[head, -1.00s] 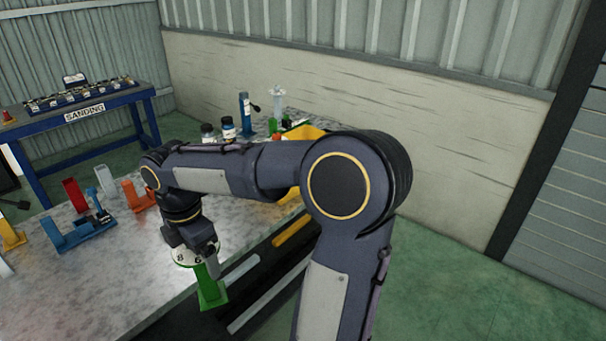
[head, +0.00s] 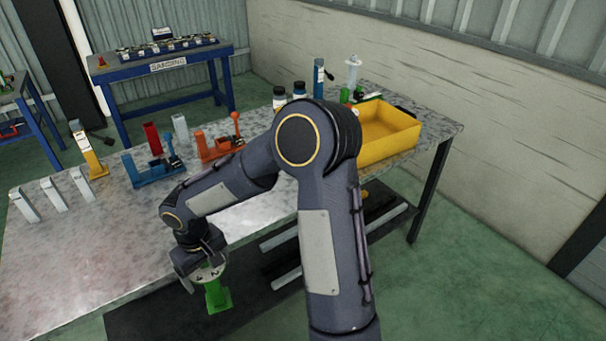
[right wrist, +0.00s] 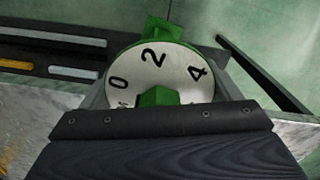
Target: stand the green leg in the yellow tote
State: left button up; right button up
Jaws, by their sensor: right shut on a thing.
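The green leg (head: 218,297), with a white numbered dial around it, hangs upright from my right gripper (head: 198,262). My right gripper is shut on it. They are just off the table's front edge, in the air. In the right wrist view, the gripper (right wrist: 158,98) is at the leg; the dial (right wrist: 128,67) with its numbers and the green foot (right wrist: 165,28) show. The yellow tote (head: 405,148) sits at the right end of the table. Its visible inside looks empty; my right arm hides its left part. My left gripper is out of view.
The metal table (head: 90,255) carries a blue holder (head: 152,172), an orange holder (head: 215,148), pale blocks (head: 52,194), dark-lidded jars (head: 299,90) and a blue bottle (head: 319,78) near the tote. Bars (head: 285,279) lie on a shelf below. A sanding bench (head: 168,67) stands behind.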

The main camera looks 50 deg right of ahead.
aim_at(377, 138)
jog(key=k+l, duration=0.1)
jog(key=l, duration=0.9)
jog(key=k+l, duration=0.15)
jog(key=l, duration=0.4)
jog(key=k+l, duration=0.1)
jog(key=l, duration=0.9)
jog(key=k, duration=0.05)
